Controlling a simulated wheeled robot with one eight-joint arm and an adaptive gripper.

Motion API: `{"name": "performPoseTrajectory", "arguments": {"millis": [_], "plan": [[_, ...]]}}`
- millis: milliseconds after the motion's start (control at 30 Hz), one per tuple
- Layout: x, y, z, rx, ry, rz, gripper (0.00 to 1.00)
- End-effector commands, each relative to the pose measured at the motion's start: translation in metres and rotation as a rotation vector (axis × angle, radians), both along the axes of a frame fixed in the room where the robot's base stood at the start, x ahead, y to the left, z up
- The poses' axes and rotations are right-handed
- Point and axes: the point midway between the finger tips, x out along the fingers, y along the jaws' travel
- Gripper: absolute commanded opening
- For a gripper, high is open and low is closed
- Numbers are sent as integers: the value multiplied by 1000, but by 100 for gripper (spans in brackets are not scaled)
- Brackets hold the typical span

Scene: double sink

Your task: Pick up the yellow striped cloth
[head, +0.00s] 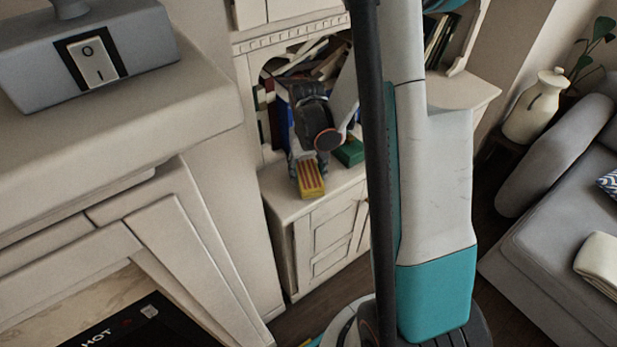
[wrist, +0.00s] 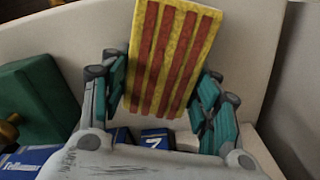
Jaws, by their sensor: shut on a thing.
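The yellow cloth with red stripes (head: 311,180) shows in the head view at the front of the white cabinet's ledge. It looks like a flat, stiff block. In the wrist view the cloth (wrist: 172,50) stands up between the teal-padded fingers, slightly tilted. My gripper (wrist: 163,85) is shut on it, one finger on each side. In the head view my gripper (head: 303,162) is partly hidden behind its own wrist. I cannot tell whether the cloth touches the ledge.
A green box (head: 350,152) stands on the cabinet ledge (head: 283,197), right of the cloth; it is at left in the wrist view (wrist: 38,98). Blue items (wrist: 155,138) lie below the gripper. Books (head: 300,68) fill the alcove behind. A grey sofa (head: 555,235) stands at right.

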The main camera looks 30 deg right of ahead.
Motion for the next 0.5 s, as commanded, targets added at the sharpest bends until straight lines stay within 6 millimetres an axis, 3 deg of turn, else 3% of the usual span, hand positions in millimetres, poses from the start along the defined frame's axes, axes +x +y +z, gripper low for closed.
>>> {"name": "performPoseTrajectory", "arguments": {"millis": [267, 500], "plan": [[0, 0, 4, 0, 0, 0, 35], [0, 0, 32, 0, 0, 0, 35]]}}
